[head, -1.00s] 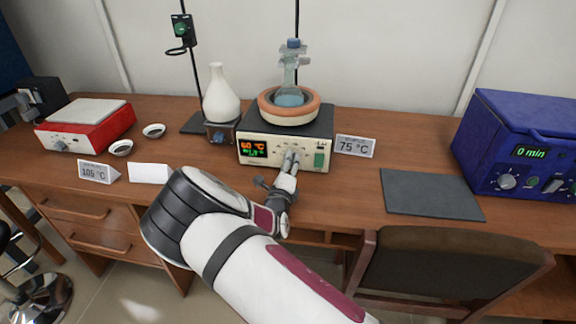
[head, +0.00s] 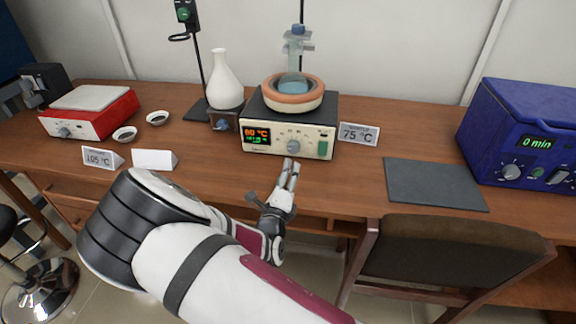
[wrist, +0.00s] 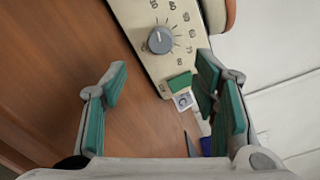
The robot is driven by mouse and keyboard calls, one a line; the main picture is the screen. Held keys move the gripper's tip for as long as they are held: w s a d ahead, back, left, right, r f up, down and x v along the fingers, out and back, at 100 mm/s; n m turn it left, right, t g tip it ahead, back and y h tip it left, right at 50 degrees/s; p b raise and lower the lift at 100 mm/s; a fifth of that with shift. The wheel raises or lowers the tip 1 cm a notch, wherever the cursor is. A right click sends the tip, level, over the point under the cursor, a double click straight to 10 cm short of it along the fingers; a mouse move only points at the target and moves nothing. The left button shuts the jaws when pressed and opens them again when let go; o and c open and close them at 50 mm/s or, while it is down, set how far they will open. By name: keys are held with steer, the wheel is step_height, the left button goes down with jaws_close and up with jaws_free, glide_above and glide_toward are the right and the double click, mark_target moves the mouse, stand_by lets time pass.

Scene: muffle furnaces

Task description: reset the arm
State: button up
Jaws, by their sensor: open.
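My gripper (head: 289,175) is open and empty, just in front of the cream heating unit (head: 286,137) and clear of its dial (head: 293,146). The unit's display shows 60 °C in orange and a second line in green, too small to read. In the wrist view, my open fingers (wrist: 165,105) have teal pads. The dial (wrist: 160,40) and green switch (wrist: 180,83) lie beyond them, with nothing between the pads. A flask with blue liquid (head: 294,84) sits in the orange-rimmed bowl (head: 292,101) on top of the unit.
A 75 °C card (head: 358,134) stands right of the unit, and a 105 °C card (head: 102,157) stands at the left. A white flask (head: 223,80), red hotplate (head: 90,112), grey mat (head: 436,184) and blue furnace (head: 520,140) are on the desk. A chair (head: 430,250) stands in front.

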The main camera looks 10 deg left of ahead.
steer(key=shift+s, duration=0.7)
